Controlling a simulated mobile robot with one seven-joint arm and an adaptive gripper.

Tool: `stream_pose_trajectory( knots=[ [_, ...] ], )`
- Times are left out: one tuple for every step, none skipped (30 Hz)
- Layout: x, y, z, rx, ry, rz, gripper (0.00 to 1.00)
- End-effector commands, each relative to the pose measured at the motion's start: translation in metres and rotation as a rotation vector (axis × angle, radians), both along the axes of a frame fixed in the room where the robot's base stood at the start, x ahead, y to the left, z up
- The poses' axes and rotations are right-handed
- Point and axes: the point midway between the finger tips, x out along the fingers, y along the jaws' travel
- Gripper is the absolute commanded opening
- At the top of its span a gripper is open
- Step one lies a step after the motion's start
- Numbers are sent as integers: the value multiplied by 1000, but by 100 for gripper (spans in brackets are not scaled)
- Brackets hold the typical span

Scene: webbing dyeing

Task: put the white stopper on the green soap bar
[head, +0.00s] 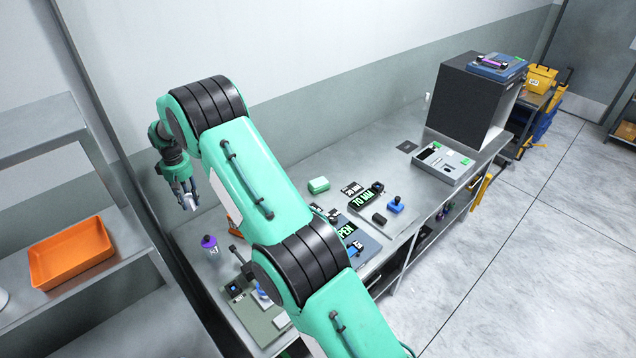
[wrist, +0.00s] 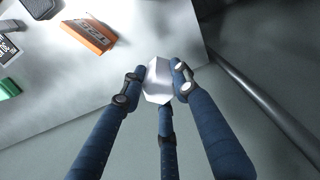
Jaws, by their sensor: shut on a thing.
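My gripper (wrist: 158,85) is shut on a white, faceted stopper (wrist: 159,80) in the wrist view, with dark blue fingers on both sides of it. In the head view my gripper (head: 185,197) hangs at the left end of the bench, near its edge; the stopper is too small to make out there. The pale green soap bar (head: 318,185) lies on the bench near the wall, right of my arm and well apart from my gripper. A green block, perhaps the soap bar, is cut off at the left edge of the wrist view (wrist: 8,87).
An orange block (wrist: 88,37) lies on the bench near my gripper. A purple-capped bottle (head: 209,244) stands at the bench's near left. Black labels (head: 352,188) and a blue stamp (head: 396,205) lie right of the soap bar. An orange tray (head: 72,262) sits on the left shelf.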

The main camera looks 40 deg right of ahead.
Motion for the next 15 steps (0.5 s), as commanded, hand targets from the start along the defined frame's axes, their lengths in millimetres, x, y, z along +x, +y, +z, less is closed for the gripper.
stream_pose_trajectory(
  knots=[
    [-2, -12, 0, 0, 1, -25, 4],
    [-4, -18, 0, 0, 1, -40, 4],
    [-5, -28, 0, 0, 0, -64, 4],
    [-7, -36, 1, 0, 0, -84, 4],
    [-9, -43, 1, 0, 0, -102, 4],
    [-12, -56, 1, 0, 0, -134, 4],
    [-14, -65, 1, 0, 0, -157, 4],
    [-17, -76, 1, 0, 0, -185, 4],
    [-21, -91, 1, 0, 0, -222, 4],
    [-24, -102, 1, 0, 0, -251, 4],
    [-28, -115, 1, 0, -1, -282, 4],
    [-34, -130, 1, 0, -1, -323, 4],
    [-38, -142, 1, 0, 0, -355, 4],
    [-43, -153, 1, 0, 0, -385, 4],
    [-49, -169, 1, 0, 0, -428, 4]
  ],
)
